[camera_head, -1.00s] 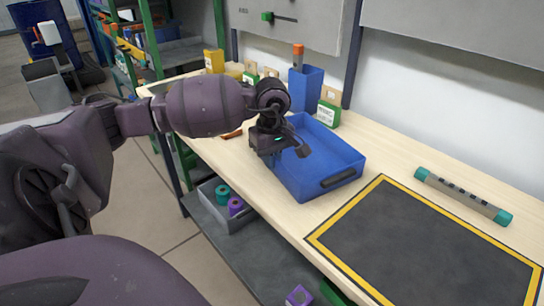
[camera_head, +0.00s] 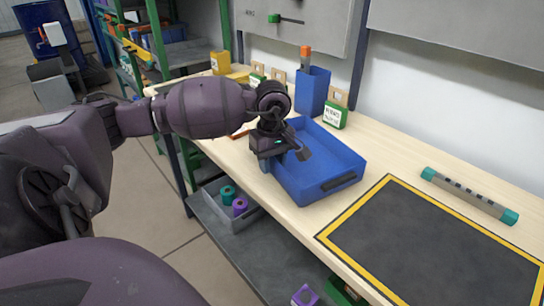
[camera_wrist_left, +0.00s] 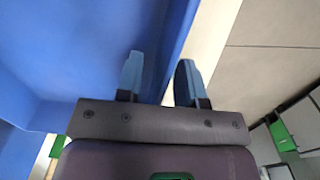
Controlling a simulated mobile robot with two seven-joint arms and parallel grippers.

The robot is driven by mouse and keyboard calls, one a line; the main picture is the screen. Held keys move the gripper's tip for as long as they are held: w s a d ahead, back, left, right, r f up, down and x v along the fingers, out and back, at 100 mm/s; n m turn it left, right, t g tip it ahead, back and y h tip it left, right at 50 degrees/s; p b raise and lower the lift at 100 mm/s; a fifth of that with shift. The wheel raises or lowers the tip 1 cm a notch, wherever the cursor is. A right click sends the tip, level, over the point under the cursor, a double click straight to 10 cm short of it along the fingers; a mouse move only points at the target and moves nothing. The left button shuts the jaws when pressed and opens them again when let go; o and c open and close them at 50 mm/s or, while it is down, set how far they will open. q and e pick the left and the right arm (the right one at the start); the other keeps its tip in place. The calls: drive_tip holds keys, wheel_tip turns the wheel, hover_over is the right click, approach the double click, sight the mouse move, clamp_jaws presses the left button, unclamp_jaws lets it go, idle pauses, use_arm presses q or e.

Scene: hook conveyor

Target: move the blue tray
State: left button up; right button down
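The blue tray (camera_head: 330,185) sits on or just above the light wooden workbench, with a dark handle on its near end. My left gripper (camera_head: 289,160) is at the tray's left long wall. In the left wrist view my left gripper (camera_wrist_left: 160,80) has one finger inside the tray (camera_wrist_left: 60,50) and one outside. The exact contact is hard to see. My right gripper is in neither view.
A black mat with a yellow border (camera_head: 440,255) lies right of the tray. A grey cylinder with teal ends (camera_head: 469,195) lies behind it. A blue bin (camera_head: 312,92) and a green-labelled box (camera_head: 334,116) stand behind the tray. A grey bin (camera_head: 229,210) is on the lower shelf.

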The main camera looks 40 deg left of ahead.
use_arm(q)
drive_tip(key=shift+r, duration=0.15)
wheel_tip(320, 180, up, 11)
drive_tip(key=shift+f+p, duration=0.2)
drive_tip(key=shift+p, duration=0.4)
idle(0.4)
